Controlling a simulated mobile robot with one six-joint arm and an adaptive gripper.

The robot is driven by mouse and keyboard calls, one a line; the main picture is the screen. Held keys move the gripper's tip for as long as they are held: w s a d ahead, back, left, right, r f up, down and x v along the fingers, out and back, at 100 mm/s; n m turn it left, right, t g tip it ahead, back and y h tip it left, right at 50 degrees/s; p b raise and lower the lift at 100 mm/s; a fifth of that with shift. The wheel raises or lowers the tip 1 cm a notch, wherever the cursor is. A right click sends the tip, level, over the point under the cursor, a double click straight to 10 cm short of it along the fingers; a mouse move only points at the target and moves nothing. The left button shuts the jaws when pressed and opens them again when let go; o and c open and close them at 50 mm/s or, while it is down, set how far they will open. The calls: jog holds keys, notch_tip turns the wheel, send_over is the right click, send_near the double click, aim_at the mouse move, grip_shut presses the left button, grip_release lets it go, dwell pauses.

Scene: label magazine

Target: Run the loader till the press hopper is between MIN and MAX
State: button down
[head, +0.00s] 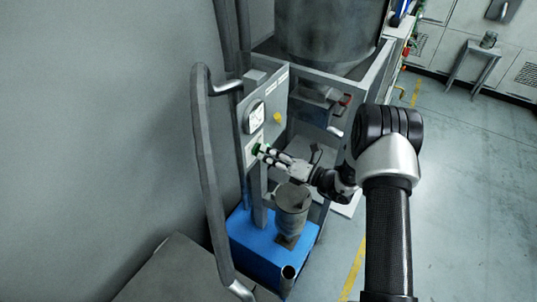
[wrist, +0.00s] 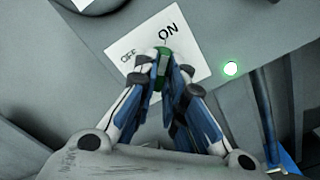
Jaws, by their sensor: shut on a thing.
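My gripper (head: 265,153) is shut on a green switch knob (wrist: 162,62) on the grey control panel (head: 272,92). In the wrist view the fingertips pinch the knob from both sides, in front of a white plate (wrist: 190,52) marked OFF and ON. The fingers partly hide the knob, and I cannot tell for sure which mark it points at. A green lamp (wrist: 230,68) beside the plate is lit. A round white gauge (head: 256,117) sits higher on the panel; its reading is too small to tell. No MIN or MAX marks are legible.
A large grey vessel (head: 325,28) stands in a frame behind the panel. A grey tubular rail (head: 203,160) rises at the left. The floor at the right is clear up to a stool (head: 474,62).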

dwell(0.4)
jog(key=shift+n+b, duration=8.95)
jog(key=shift+n, duration=0.05)
jog(key=c, duration=1.7)
grip_release()
jog(key=shift+o, duration=0.2)
